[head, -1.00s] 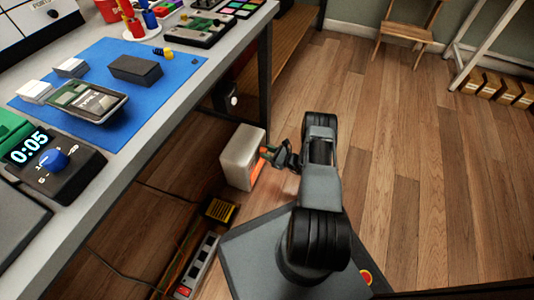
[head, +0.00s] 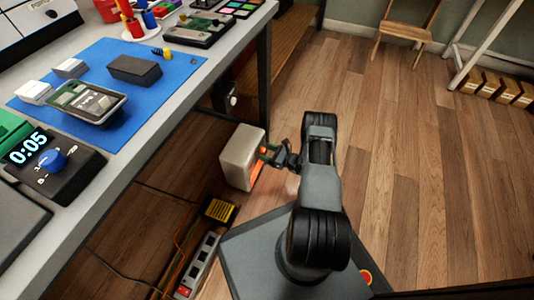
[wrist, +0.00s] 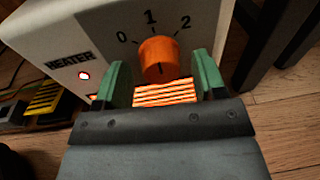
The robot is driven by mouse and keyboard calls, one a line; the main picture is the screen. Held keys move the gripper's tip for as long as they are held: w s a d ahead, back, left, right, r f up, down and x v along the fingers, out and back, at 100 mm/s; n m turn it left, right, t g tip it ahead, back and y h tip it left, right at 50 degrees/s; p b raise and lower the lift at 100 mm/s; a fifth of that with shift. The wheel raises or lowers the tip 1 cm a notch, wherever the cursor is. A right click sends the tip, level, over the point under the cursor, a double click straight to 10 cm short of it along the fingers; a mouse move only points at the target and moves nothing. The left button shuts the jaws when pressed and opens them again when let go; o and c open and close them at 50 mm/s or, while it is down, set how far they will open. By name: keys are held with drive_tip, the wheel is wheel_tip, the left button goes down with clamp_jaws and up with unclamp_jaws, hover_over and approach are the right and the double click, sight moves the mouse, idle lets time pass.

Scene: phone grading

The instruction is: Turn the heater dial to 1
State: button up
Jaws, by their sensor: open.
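The heater (head: 240,157) is a cream box on the floor by the bench. In the wrist view its front (wrist: 90,40) shows the word HEATER, a lit red lamp and a glowing orange grille. The orange dial (wrist: 158,50) sits under the numbers 0, 1 and 2, with 1 straight above it. A short dark mark shows low on the dial's face; I cannot tell for sure which number it indicates. My gripper (wrist: 160,64) is open, with one green finger on each side of the dial. Contact is not clear. In the head view my gripper (head: 270,154) is at the heater's front.
The workbench (head: 150,150) stands to the left, with its dark leg (wrist: 265,50) close by the heater. A power strip (head: 203,262) and a yellow-black box (head: 219,210) lie near the heater, with cables.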

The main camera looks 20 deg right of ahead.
drive_tip(key=p+v, duration=0.4)
drive_tip(key=v, duration=1)
drive_tip(key=shift+w, duration=0.1)
drive_tip(key=w+a+r+n+g+p, duration=0.1)
drive_tip(key=a+r+n+g+p, duration=0.4)
drive_tip(key=r, duration=0.9)
drive_tip(key=w+a+r+n+g+p, duration=0.1)
drive_tip(key=a+r+n+g+p, duration=0.15)
drive_tip(key=r+n+p, duration=0.75)
drive_tip(key=w+a+r+g+p, duration=0.25)
drive_tip(key=a+r+g, duration=0.2)
drive_tip(key=r, duration=1.35)
drive_tip(key=s+a+r+n+h+p, duration=0.2)
drive_tip(key=r+p, duration=0.5)
drive_tip(key=r, duration=0.6)
drive_tip(key=s+a+r+n+t+h+p, duration=0.1)
drive_tip(key=s+a+r+n+h+p, duration=0.2)
drive_tip(key=r, duration=1)
drive_tip(key=s+a+r+n+t+h+p, duration=0.1)
drive_tip(key=s+a+r+n+h+p, duration=0.2)
drive_tip(key=r, duration=1)
drive_tip(key=s+n+h+p, duration=0.2)
drive_tip(key=s+n+p, duration=0.3)
drive_tip(key=s+p, duration=0.2)
drive_tip(key=shift+s+r+n+h+p, duration=0.3)
drive_tip(key=shift+p, duration=0.25)
drive_tip(key=shift+c, duration=0.2)
